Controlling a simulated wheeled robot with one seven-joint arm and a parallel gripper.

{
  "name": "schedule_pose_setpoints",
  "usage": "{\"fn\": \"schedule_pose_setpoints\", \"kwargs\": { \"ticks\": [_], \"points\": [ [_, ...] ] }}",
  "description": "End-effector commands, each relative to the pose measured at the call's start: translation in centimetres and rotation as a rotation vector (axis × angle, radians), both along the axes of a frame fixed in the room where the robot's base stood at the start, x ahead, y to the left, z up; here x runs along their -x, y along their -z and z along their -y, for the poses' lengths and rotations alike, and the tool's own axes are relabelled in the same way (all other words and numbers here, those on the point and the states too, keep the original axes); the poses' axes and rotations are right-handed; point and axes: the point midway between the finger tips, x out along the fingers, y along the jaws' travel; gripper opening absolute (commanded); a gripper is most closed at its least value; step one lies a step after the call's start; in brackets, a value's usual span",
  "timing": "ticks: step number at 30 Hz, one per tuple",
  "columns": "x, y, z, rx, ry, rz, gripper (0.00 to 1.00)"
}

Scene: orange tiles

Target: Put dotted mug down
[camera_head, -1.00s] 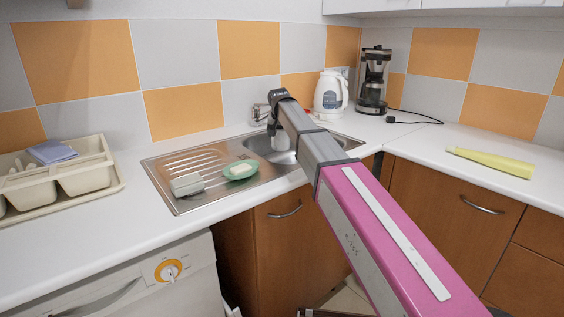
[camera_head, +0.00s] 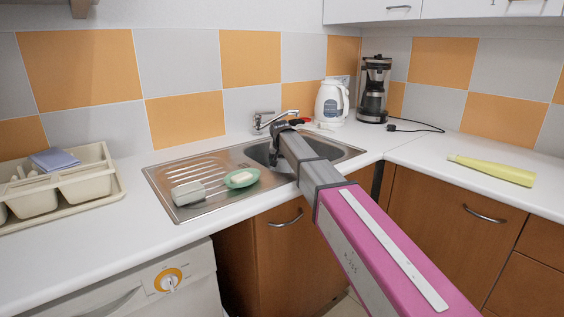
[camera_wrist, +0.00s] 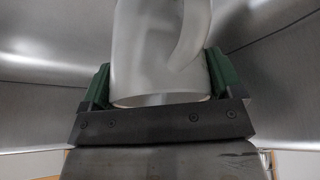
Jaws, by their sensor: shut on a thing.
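In the wrist view a pale grey-white mug (camera_wrist: 150,60) with a handle on its right side sits between the two green fingers of my gripper (camera_wrist: 158,85). The fingers are shut on it. Metal sink walls surround it, so the mug is down in or close above the sink basin; contact with the bottom cannot be told. No dots show on the visible side. In the head view my arm reaches over the sink (camera_head: 255,158), and its end goes into the basin. The mug and the fingertips are hidden there.
The drainboard left of the basin holds a green soap dish (camera_head: 241,178) and a grey-white block (camera_head: 187,194). A faucet (camera_head: 277,120) stands behind the basin. A white kettle (camera_head: 331,103), a coffee maker (camera_head: 373,90) and a yellow-green bottle (camera_head: 491,170) stand or lie on the counter. The front-left counter is clear.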

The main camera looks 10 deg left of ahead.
Motion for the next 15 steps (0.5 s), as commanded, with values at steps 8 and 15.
{"fn": "schedule_pose_setpoints", "kwargs": {
  "ticks": [8,15],
  "points": [
    [0.0,0.1,0.0,0.0,0.0,0.0,1.0],
    [0.5,-1.3,0.1,-0.001,0.0,0.001,1.0]
  ]
}}
